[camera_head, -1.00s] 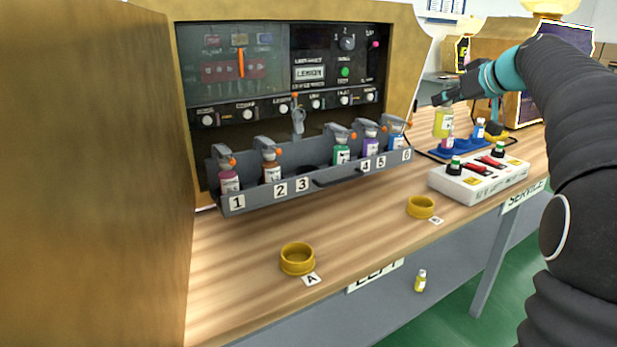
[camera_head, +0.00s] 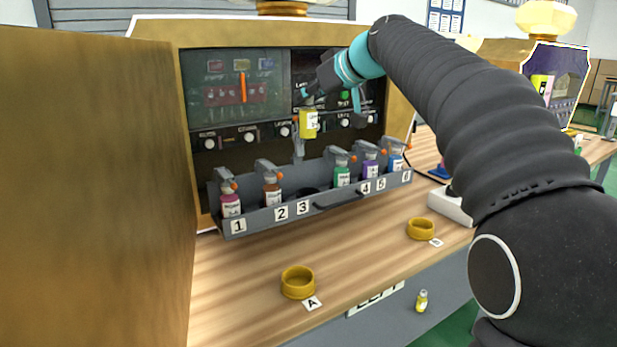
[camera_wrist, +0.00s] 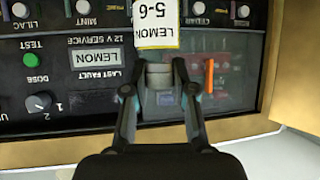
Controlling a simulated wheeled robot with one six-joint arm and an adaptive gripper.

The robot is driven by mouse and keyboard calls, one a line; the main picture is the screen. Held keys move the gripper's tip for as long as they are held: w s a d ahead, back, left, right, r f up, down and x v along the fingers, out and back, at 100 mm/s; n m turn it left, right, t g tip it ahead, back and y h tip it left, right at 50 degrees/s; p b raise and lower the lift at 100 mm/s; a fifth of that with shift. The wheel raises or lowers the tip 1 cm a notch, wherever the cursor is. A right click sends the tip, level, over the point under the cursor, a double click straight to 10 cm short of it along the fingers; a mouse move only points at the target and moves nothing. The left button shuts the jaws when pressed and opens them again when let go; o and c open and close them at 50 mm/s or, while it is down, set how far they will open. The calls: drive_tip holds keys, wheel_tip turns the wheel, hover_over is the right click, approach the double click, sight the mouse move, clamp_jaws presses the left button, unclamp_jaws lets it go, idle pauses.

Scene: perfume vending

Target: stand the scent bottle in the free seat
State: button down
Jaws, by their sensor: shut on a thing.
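The scent bottle (camera_head: 309,124) is yellow with a white label. My gripper (camera_head: 308,101) is shut on it near its top and holds it in the air in front of the machine's panel. In the wrist view the bottle (camera_wrist: 156,28) shows its label, reading LEMON 5-6, and my gripper (camera_wrist: 159,75) has a finger on each side of its grey neck. The free seat (camera_head: 306,193) is the dark empty place by label 3 in the grey rack (camera_head: 322,203), below the held bottle.
Seated bottles flank the gap: a brown one (camera_head: 272,192) to the left and a green one (camera_head: 342,174) to the right, with clamps above them. A grey nozzle (camera_head: 298,146) hangs behind the gap. Yellow rings (camera_head: 298,283) stand on the clear wooden counter (camera_head: 360,255).

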wheel_tip(320, 180, down, 15)
drive_tip(key=shift+f+b, duration=0.15)
drive_tip(key=shift+b, duration=0.5)
drive_tip(key=shift+f, duration=0.15)
drive_tip(key=c, duration=0.9)
unclamp_jaws()
drive_tip(key=shift+c, duration=0.2)
drive_tip(key=shift+r, duration=0.3)
drive_tip(key=b+v, duration=0.1)
drive_tip(key=v, duration=1.1)
drive_tip(key=s+d+f+m+g+h, duration=0.1)
drive_tip(key=s+d+f+m+h, duration=0.2)
drive_tip(key=s+f, duration=0.5)
drive_tip(key=s+d+f+m+g+h, duration=0.1)
drive_tip(key=s+d+f+m+h, duration=0.2)
drive_tip(key=s+f, duration=0.6)
drive_tip(key=s+d+f+m+h, duration=0.2)
drive_tip(key=s+d+f, duration=0.3)
drive_tip(key=s, duration=0.8)
wheel_tip(320, 180, down, 4)
drive_tip(key=shift+s+d+r+m+g+h, duration=0.3)
drive_tip(key=shift+d+m+g+h, duration=0.1)
drive_tip(key=shift+m, duration=0.1)
